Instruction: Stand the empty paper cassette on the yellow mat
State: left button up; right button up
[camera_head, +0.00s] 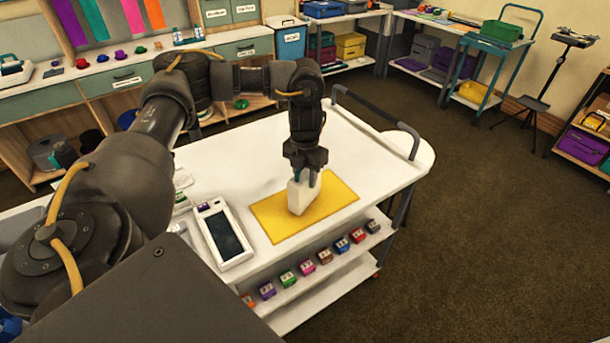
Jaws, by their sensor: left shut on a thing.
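The white paper cassette (299,197) is upright at the middle of the yellow mat (270,217), on the white cart top. From this view I cannot tell whether its base touches the mat. My left gripper (307,176) points down from above and is shut on the cassette's upper part. The fingers hide some of its top, so I cannot see whether it is empty. My right gripper is not in view.
A white device with a dark screen (225,234) lies left of the mat. Several small coloured boxes (308,267) line the cart's lower shelf. The cart top (350,150) is clear behind the mat. A dark handle rail (375,118) edges the cart's far right side.

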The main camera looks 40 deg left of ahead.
pick_arm(q)
jog(key=o, duration=1.2)
jog(key=shift+f, duration=0.1)
notch_tip(320, 180, up, 12)
jog(key=shift+r+p, duration=0.2)
jog(key=shift+p, duration=0.1)
jog(key=shift+f, duration=0.1)
